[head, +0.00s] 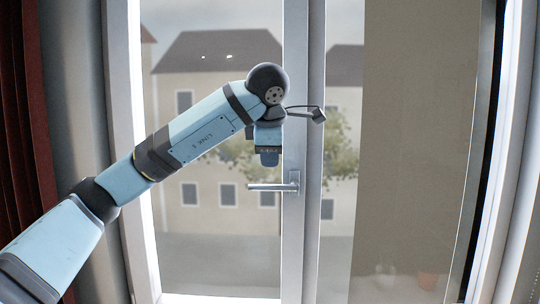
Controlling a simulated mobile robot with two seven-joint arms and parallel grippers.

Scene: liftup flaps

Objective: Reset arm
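My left arm comes in from the lower left and slants up to a black wrist joint in front of the window (227,213). Below that joint, my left gripper (269,160) hangs down over the window's middle frame area, above the silver handle (268,187). A small gap shows between the gripper's lower end and the handle. The fingers are too small and too dark to tell whether they are open or shut, and nothing held can be seen. A thin dark bracket sticks out to the right of the wrist. My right gripper is not in view.
The window's white middle post (294,240) stands upright behind the wrist. A dark red curtain (28,130) hangs at the far left. A beige blind or panel (415,120) covers much of the right pane. Buildings show blurred outside. The space right of the wrist is clear of my arms.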

